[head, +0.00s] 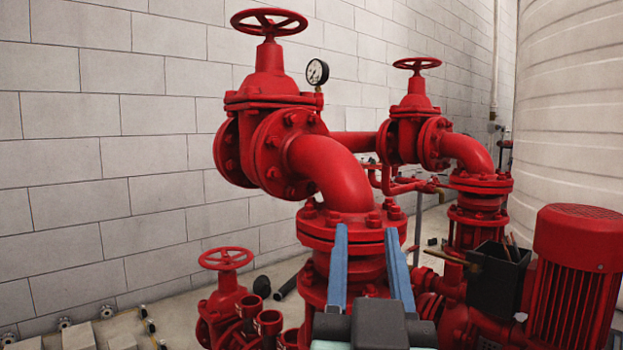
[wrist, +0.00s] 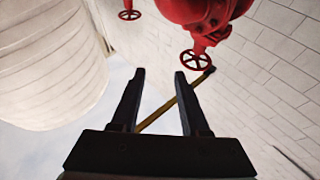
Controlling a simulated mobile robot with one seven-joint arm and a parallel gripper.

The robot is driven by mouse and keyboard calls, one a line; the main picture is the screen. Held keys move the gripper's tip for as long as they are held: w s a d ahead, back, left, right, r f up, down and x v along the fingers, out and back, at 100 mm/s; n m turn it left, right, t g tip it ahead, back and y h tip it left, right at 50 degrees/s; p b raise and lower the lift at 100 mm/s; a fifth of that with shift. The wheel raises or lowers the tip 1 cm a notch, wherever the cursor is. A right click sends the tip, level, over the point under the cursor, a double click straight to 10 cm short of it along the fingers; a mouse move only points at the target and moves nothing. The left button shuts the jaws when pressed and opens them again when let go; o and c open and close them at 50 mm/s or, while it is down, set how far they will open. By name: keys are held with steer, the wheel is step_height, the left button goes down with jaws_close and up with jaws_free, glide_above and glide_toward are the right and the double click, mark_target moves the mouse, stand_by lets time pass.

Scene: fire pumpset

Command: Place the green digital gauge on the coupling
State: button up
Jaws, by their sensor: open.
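My gripper (head: 366,228) is open and empty, its two blue fingers pointing up in front of the red pump flange. It also shows open in the wrist view (wrist: 160,73), with nothing gripped between the dark fingers. I see no green digital gauge in either view. The only gauge I see is a round analog gauge (head: 317,73) with a white face and black rim, beside the nearer large valve. I cannot pick out the coupling for certain.
Red piping with a near valve (head: 268,85) and a farther valve (head: 415,100) fills the middle. A dark open box (head: 497,282) holding tools stands beside the red motor (head: 583,255). A white tank (head: 570,110) stands right. A yellow-handled tool (wrist: 155,117) shows beyond my fingers.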

steer(key=s+a+r+n+t+y, duration=0.2)
steer(key=s+a+r+t, duration=0.3)
steer(key=s+r, duration=0.3)
step_height(320, 180, up, 4)
steer(key=shift+s+a+r+y, duration=0.1)
steer(key=shift+s+a+y, duration=0.15)
steer(key=shift+s+y, duration=0.15)
step_height(320, 180, up, 42)
steer(key=p, duration=4.2)
steer(key=shift+r, duration=0.15)
